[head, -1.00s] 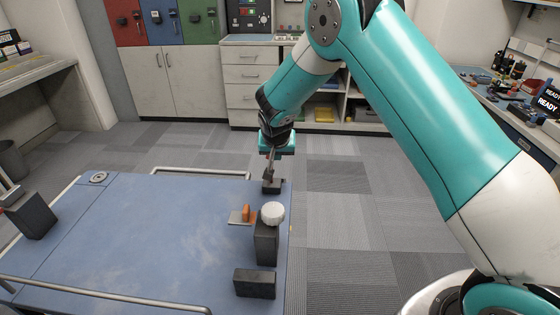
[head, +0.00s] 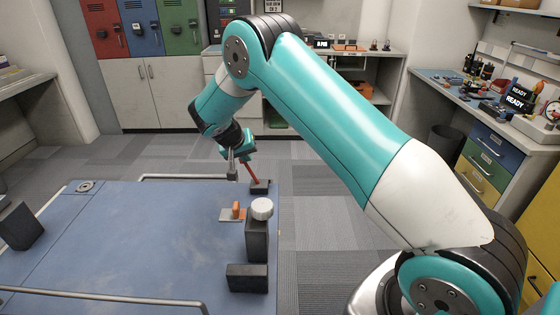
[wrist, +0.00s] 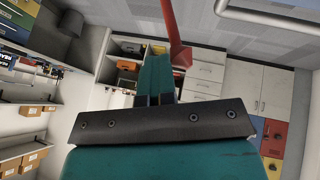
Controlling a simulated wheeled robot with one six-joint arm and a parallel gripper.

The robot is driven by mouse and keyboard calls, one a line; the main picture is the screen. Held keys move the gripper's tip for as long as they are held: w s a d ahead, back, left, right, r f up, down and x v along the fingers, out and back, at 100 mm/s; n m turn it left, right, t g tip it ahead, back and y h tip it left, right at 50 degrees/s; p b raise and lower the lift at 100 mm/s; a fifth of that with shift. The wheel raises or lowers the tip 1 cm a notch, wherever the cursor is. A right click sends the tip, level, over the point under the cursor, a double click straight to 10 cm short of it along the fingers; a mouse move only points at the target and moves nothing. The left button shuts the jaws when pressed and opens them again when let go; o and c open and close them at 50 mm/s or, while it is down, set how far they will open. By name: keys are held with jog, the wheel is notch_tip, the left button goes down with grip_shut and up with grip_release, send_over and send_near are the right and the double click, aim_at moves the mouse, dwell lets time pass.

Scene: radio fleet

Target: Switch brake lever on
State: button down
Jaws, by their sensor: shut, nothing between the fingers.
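The brake lever (head: 251,172) is a thin red bar rising from a small dark base (head: 260,187) at the far right corner of the blue cart top (head: 150,235). It leans to the left in the head view, its upper end close to my gripper (head: 233,172). My gripper is shut and empty, pointing down just left of the lever; I cannot tell whether they touch. In the wrist view the red lever (wrist: 174,30) shows beyond my gripper (wrist: 155,70), and its lower part runs out of frame.
A dark post with a white knob (head: 262,208), an orange switch on a plate (head: 236,210) and a black block (head: 247,278) stand nearer on the cart. A metal rail (head: 190,177) runs along the far edge. The cart's middle is clear.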

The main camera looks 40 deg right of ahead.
jog(key=shift+w+a, duration=0.1)
jog(key=shift+a, duration=0.2)
jog(key=s+a+r, duration=0.2)
jog(key=s+r, duration=0.3)
jog(key=r, duration=0.5)
jog(key=shift+a+r+b, duration=0.3)
jog(key=shift+a+b, duration=0.05)
jog(key=shift+b, duration=0.1)
jog(key=s+a+r+n+g+y, duration=0.1)
jog(key=s+a+r+n+y, duration=0.1)
jog(key=s, duration=1)
jog(key=s+a+r+n+g+y, duration=0.1)
jog(key=s+a+r+n+y, duration=0.2)
jog(key=s, duration=0.9)
jog(key=s+a+r+n+g+y, duration=0.1)
jog(key=s+a+r+n+y, duration=0.2)
jog(key=s+a, duration=0.8)
jog(key=s+n+y, duration=0.1)
jog(key=n+y, duration=0.1)
jog(key=n, duration=0.2)
jog(key=shift+s+r+n, duration=0.2)
jog(key=shift+s+n, duration=0.1)
